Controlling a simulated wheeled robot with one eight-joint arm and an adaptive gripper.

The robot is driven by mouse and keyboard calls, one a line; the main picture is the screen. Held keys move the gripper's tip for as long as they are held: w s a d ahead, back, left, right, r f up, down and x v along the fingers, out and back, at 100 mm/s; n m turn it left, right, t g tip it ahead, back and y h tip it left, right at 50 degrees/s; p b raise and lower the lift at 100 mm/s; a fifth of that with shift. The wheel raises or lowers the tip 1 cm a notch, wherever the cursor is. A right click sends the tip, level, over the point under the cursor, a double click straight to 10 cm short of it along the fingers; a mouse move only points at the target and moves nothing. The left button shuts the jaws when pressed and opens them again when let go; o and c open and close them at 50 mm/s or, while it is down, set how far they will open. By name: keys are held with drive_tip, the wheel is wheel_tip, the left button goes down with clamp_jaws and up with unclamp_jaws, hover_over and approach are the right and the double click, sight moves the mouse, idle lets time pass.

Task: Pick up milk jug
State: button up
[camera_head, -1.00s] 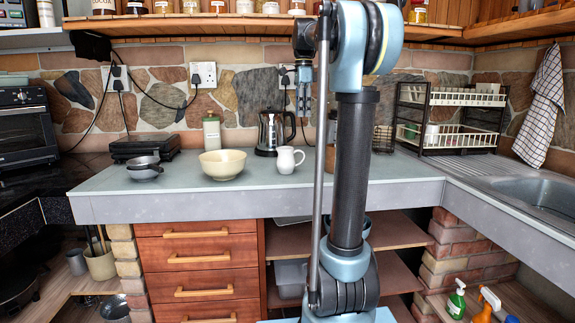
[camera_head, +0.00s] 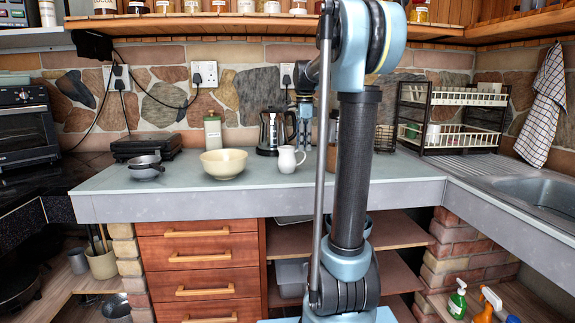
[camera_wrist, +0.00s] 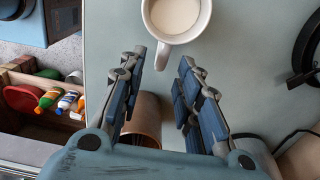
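The milk jug is a small white jug (camera_head: 286,159) standing upright on the counter in the head view, in front of the kettle. In the wrist view the milk jug (camera_wrist: 178,20) shows from above at the top edge, with pale milk inside and part of it cut off by the frame. My gripper (camera_wrist: 163,58) is open, its two blue fingers apart and empty. The fingertips appear just short of the jug in the wrist view. In the head view my gripper (camera_head: 305,108) is partly hidden by my arm, above the counter and to the right of the jug.
A cream bowl (camera_head: 224,163) stands left of the jug, and a kettle (camera_head: 275,131) stands behind it. A brown cylindrical container (camera_wrist: 142,118) shows below the fingers in the wrist view. A dish rack (camera_head: 460,115) stands at the right. The counter's front strip (camera_head: 190,190) is clear.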

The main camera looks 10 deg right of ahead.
sight(292, 160)
wheel_tip(292, 160, down, 4)
drive_tip(key=shift+a+f, duration=0.1)
clamp_jaws()
drive_tip(key=shift+r, duration=0.2)
idle(0.4)
